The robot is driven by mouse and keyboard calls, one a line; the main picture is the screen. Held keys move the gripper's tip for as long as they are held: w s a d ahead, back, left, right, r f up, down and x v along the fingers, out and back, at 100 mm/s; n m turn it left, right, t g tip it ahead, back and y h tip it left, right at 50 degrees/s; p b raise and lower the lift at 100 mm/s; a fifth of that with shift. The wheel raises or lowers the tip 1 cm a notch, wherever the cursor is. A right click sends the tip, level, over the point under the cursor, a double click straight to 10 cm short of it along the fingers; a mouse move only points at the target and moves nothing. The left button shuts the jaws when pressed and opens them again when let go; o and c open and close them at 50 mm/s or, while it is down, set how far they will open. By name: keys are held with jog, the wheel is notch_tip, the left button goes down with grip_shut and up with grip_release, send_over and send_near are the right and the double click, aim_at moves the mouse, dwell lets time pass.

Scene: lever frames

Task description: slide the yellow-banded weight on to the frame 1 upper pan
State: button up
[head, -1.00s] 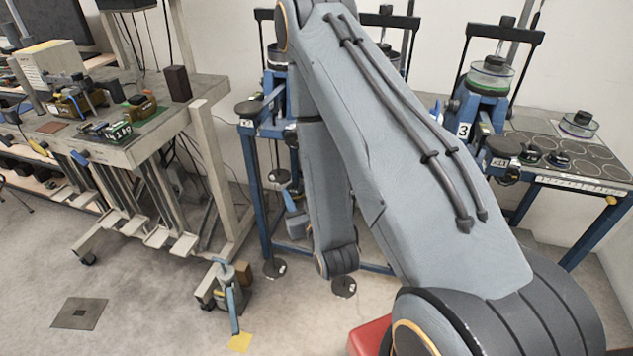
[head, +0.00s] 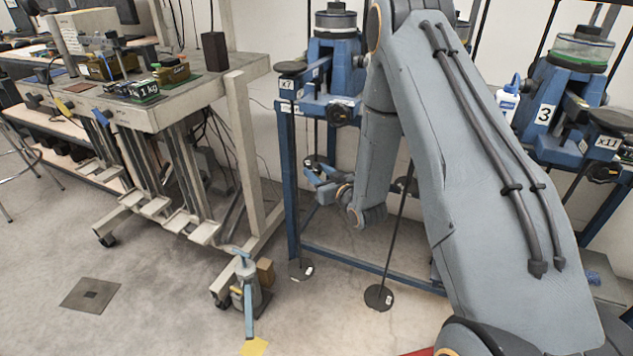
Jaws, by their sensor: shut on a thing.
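My gripper (head: 322,182) shows small and partly hidden behind my own wrist. It is low at the left blue frame (head: 338,80), close to a dark round pan (head: 316,160) on a hanging rod, and looks just below or in front of it. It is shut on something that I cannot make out. No yellow band can be seen on any weight. The left frame carries an "x7" tag, and its number is not readable. A lower pan (head: 301,269) hangs near the floor, and another lower pan (head: 379,297) hangs to its right.
A blue frame marked 3 (head: 560,105) stands at right, partly behind my arm. A grey trolley bench (head: 190,95) with instruments stands at left. A blue-handled jack (head: 246,295) sits on the floor by its wheel. Floor at the lower left is mostly clear.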

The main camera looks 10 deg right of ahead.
aim_at(317, 158)
jog(key=shift+w+d+f+b, duration=0.1)
jog(key=shift+w+d+b, duration=0.2)
jog(key=shift+w, duration=0.5)
jog(key=shift+w+d+f+b, duration=0.1)
jog(key=shift+w+b, duration=0.3)
jog(key=shift+w, duration=0.45)
jog(key=shift+w+d+b, duration=0.2)
jog(key=shift+w+b, duration=0.15)
jog(key=shift+w, duration=0.45)
jog(key=shift+w+d, duration=0.25)
jog(key=shift+w, duration=0.45)
jog(key=shift+w+d+b, duration=0.1)
jog(key=shift+w+b, duration=0.25)
jog(key=shift+b, duration=0.05)
jog(key=shift+w+d+b, duration=0.25)
jog(key=shift+w+b, duration=0.1)
jog(key=shift+w, duration=0.5)
jog(key=shift+f, duration=0.45)
jog(key=o, duration=1.1)
jog(key=shift+o, duration=0.2)
jog(key=shift+s, duration=0.1)
